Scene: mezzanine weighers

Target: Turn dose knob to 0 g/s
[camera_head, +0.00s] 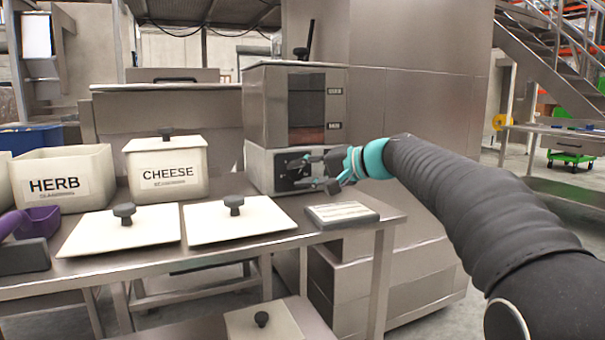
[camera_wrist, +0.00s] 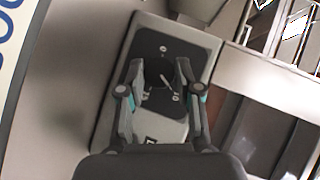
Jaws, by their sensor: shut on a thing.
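The dose knob (camera_wrist: 158,76) is a dark knob on a black dial panel with small white marks. In the wrist view it sits between my gripper's fingertips (camera_wrist: 157,82), which are shut on it. Its pointer and exact setting are partly hidden by the fingers. In the head view the black panel (camera_head: 290,167) is on the lower front of the steel dispenser (camera_head: 297,105). My gripper (camera_head: 305,173) reaches it from the right, and the knob itself is mostly hidden there.
Below stands a steel table with a small label plate (camera_head: 341,215), two white lids (camera_head: 240,219) with black knobs, a CHEESE tub (camera_head: 167,171) and a HERB tub (camera_head: 64,177). A purple scoop (camera_head: 38,221) lies at the left. Stairs rise at the far right.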

